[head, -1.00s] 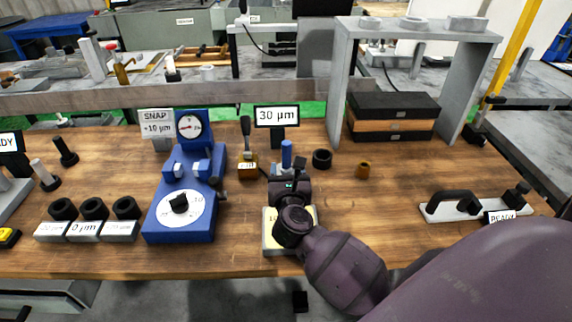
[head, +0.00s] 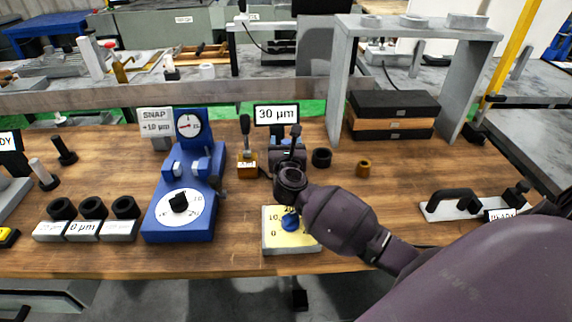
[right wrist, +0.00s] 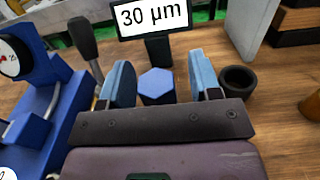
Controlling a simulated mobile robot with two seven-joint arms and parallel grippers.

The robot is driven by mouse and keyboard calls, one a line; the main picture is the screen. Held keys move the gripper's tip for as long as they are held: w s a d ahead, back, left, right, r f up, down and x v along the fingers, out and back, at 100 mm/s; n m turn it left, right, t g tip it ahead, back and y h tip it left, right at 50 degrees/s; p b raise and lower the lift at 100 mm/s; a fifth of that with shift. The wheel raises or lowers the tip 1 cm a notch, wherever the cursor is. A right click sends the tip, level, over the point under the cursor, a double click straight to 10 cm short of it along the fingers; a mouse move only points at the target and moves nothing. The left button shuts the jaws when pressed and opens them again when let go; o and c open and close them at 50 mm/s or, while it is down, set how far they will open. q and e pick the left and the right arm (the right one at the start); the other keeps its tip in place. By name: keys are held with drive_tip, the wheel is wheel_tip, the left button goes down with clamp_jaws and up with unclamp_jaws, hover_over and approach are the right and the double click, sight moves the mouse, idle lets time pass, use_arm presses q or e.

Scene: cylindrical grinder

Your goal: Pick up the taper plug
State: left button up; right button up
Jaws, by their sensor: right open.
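The taper plug (right wrist: 157,88), which I take to be the blue six-sided piece, stands between the two fingers of my right gripper (right wrist: 160,82) in the right wrist view. A gap shows on each side of it, so the fingers are apart from it. Its lower part is hidden behind my gripper's dark palm. In the head view my right gripper (head: 288,138) is open in front of the 30 µm sign, and it hides most or all of the plug there. My left gripper is not in view.
A blue gauge stand (head: 185,200) is left of my gripper, with a black-handled lever (head: 246,140) nearer. A black ring (head: 321,158) and a brass piece (head: 363,169) stand to the right. A yellow-topped box (head: 273,238) sits in front.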

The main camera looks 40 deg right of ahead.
drive_tip(key=shift+w+d, duration=0.1)
clamp_jaws()
idle(0.3)
